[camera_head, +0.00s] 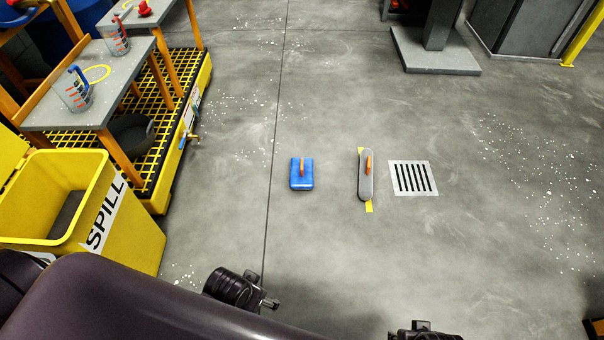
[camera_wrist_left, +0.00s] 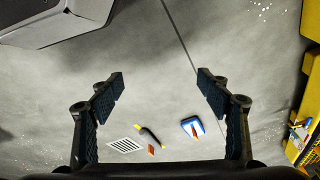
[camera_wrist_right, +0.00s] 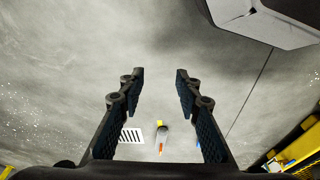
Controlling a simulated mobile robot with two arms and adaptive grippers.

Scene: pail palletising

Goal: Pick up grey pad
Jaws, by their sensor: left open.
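The grey pad (camera_head: 363,187) is a long, narrow block with an orange handle on top. It lies on the concrete floor over a yellow strip that shows at both ends. It also shows in the left wrist view (camera_wrist_left: 149,135) and the right wrist view (camera_wrist_right: 162,133). My left gripper (camera_head: 268,303) is well short of the pad, lower left in the head view; its jaws stand wide apart and empty in the left wrist view (camera_wrist_left: 161,88). My right gripper (camera_wrist_right: 160,80) is also open and empty, and only partly visible at the head view's bottom edge.
A blue pad (camera_head: 302,183) with an orange handle lies left of the grey pad. A floor drain (camera_head: 412,178) is just right of it. A yellow spill bin (camera_head: 140,228) and grey-topped tables (camera_head: 95,108) stand at left. The floor around the pads is clear.

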